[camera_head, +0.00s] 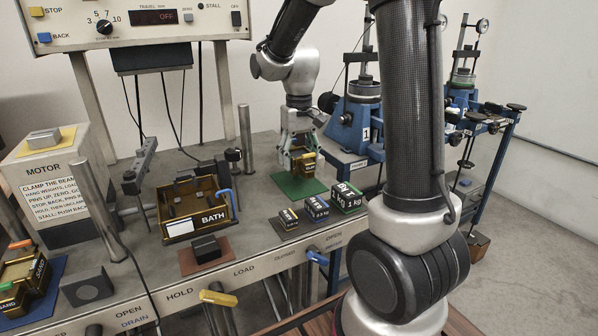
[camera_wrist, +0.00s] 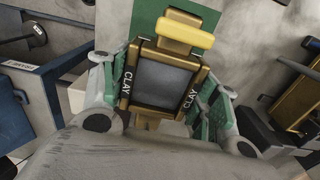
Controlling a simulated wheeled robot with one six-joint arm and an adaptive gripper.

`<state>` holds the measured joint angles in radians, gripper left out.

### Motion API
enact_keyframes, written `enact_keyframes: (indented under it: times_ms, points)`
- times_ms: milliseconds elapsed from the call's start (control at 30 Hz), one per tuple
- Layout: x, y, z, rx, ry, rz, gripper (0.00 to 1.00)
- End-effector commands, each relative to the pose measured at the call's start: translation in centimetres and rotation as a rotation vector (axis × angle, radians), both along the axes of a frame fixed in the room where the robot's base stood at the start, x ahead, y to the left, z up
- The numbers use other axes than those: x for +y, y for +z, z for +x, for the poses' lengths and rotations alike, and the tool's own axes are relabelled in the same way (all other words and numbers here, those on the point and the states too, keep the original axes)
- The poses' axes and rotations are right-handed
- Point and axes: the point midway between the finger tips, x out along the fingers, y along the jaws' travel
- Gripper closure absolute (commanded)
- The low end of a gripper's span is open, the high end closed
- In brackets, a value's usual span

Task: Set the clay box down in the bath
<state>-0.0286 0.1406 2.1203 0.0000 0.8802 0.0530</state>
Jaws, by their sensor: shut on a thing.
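The clay box (camera_head: 306,163) is a gold-framed box with a dark grey face, a yellow top piece and CLAY on its sides. My gripper (camera_head: 302,152) is shut on it at the far side of the bench. In the head view the box shows over the green mat (camera_head: 311,189); I cannot tell whether it touches the mat. The wrist view shows the box (camera_wrist: 163,80) upright between both fingers, with the green mat behind. The bath (camera_head: 184,226) is an open gold-and-black tray labelled BATH, left of my gripper in the head view. A gold edge (camera_wrist: 300,100) at the wrist view's right may be the bath.
Several labelled weights (camera_head: 347,197) stand right of the bath. A dark block (camera_head: 207,249) on a brown mat is in front of it. A blue handle (camera_head: 226,197) stands at its right side. A post (camera_head: 246,140) rises between bath and gripper. Blue presses (camera_head: 352,125) stand at right.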

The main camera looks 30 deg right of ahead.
Motion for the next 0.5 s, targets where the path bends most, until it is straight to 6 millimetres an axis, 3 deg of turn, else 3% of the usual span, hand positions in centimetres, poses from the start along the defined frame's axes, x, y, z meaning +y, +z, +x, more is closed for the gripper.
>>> enact_keyframes:
  times_ms: [500]
  points:
    - [0.0,3.2,0.1,-0.003,0.000,0.000,0.74]
